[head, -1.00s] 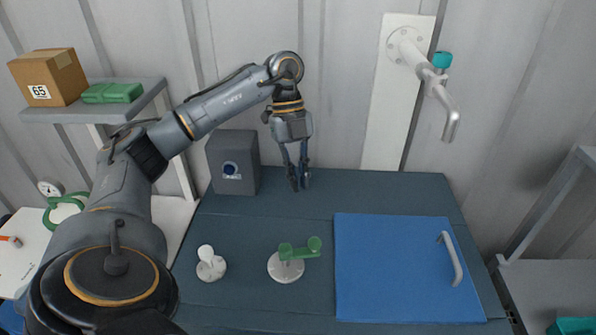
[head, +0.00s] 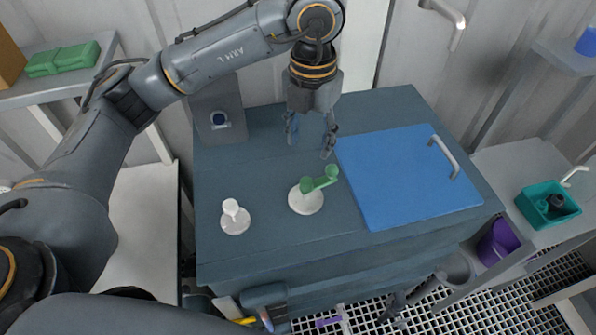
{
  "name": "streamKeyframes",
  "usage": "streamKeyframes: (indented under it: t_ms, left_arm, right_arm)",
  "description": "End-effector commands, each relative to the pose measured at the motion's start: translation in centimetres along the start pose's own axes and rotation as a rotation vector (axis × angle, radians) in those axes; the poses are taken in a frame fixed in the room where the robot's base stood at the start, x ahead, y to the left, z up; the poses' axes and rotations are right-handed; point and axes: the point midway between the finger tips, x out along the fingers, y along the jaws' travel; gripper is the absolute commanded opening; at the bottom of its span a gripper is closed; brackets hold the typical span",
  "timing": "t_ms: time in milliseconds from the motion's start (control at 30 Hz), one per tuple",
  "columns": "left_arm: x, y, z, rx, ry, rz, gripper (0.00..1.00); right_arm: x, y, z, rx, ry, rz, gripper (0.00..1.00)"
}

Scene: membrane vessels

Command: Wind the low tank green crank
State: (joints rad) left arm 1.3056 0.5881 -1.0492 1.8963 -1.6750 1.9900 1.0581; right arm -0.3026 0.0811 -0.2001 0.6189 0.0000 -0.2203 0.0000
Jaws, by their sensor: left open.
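The green crank (head: 318,181) stands on a round white base (head: 306,199) on top of the dark blue low tank (head: 262,220). Its arm points to the right and ends in an upright green knob (head: 331,173). My left gripper (head: 309,148) hangs above and just behind the crank, fingers pointing down, open and empty. It looks apart from the crank. My right gripper does not show clearly.
A small white valve handle (head: 235,216) stands left of the crank. A blue lid (head: 405,178) with a grey handle (head: 446,158) lies to the right. A grey box (head: 218,115) stands at the back left. A teal bin (head: 548,204) is at far right.

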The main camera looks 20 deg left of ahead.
Motion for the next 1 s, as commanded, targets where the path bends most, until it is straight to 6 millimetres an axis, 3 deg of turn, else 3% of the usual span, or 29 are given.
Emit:
streamKeyframes:
  t_ms: [100,200,500,700,967,1000]
  left_arm:
    - [2.3,0.1,-0.1,-0.004,0.007,-0.001,0.49]
    - [4.5,0.1,-0.1,-0.004,0.007,-0.001,0.49]
    - [9.8,0.1,-0.1,-0.006,0.004,-0.002,0.49]
    - [11.3,0.1,-0.1,-0.004,0.002,-0.002,0.49]
    - [11.5,0.1,0.0,-0.004,0.001,-0.002,0.49]
    - [11.5,0.1,0.0,-0.005,0.001,-0.002,0.45]
  right_arm:
    - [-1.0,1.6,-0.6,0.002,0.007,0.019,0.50]
    - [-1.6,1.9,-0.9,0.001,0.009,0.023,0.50]
    - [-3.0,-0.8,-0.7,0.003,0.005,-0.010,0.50]
    - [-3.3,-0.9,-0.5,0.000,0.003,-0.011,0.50]
    - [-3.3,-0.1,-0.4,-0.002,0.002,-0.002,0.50]
    - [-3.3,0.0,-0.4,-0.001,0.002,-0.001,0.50]
